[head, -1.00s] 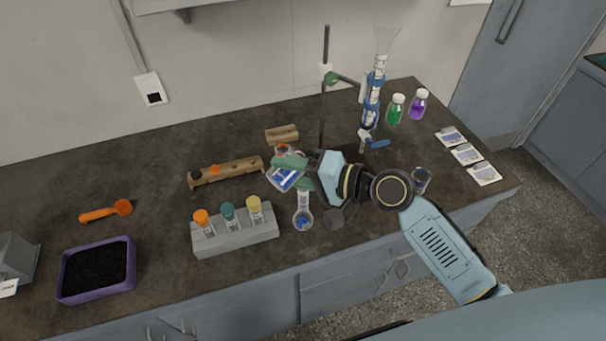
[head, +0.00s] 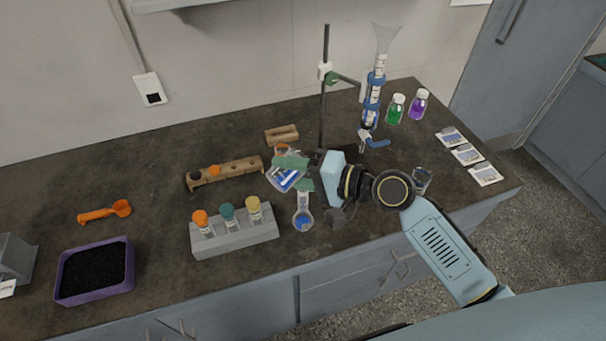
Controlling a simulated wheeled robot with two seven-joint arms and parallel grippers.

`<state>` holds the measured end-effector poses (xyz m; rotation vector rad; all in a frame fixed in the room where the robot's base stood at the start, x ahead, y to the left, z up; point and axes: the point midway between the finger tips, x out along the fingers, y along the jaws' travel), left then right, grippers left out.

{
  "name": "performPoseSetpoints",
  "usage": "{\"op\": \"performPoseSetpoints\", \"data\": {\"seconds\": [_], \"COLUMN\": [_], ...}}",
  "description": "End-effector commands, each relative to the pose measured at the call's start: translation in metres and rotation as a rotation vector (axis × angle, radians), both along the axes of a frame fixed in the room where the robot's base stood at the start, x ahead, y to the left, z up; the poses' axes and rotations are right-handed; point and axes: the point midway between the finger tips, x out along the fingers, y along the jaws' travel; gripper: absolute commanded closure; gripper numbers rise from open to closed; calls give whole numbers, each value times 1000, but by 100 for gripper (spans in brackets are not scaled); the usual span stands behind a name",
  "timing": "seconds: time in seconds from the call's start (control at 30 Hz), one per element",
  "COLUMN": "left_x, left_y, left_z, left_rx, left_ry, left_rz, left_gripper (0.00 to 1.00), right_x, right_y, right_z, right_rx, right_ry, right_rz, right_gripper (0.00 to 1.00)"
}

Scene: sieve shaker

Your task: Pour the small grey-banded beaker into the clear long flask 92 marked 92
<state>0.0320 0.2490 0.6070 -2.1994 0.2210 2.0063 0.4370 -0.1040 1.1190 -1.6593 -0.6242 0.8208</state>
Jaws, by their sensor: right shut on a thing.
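My right gripper (head: 297,174) has green fingers and is shut on a small clear beaker (head: 283,179) of blue liquid. The beaker is tilted, its body left of the fingers; I cannot make out its grey band. Just below it stands the clear long flask (head: 303,218), round-bottomed with a narrow neck and blue liquid in its bulb. The flask's mouth is hidden by the fingers and its mark is too small to read. My left gripper is not in view.
A grey rack (head: 235,239) with several capped vials stands left of the flask. A wooden rack (head: 226,172) lies behind it. A clamp stand (head: 323,100) holds a blue column (head: 373,100) at the back. Another glass beaker (head: 422,180) stands right of my wrist.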

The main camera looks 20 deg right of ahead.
Motion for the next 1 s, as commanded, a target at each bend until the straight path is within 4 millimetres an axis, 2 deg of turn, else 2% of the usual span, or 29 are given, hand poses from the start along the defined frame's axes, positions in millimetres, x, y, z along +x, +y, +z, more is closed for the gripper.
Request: {"op": "performPoseSetpoints", "data": {"seconds": [1.0], "left_x": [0], "left_y": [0], "left_z": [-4], "left_rx": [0], "left_ry": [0], "left_rz": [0], "left_gripper": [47], "right_x": [1], "right_y": [-1], "right_z": [0], "right_rx": [47], "right_ry": [26], "right_rz": [-1], "right_gripper": [79]}}
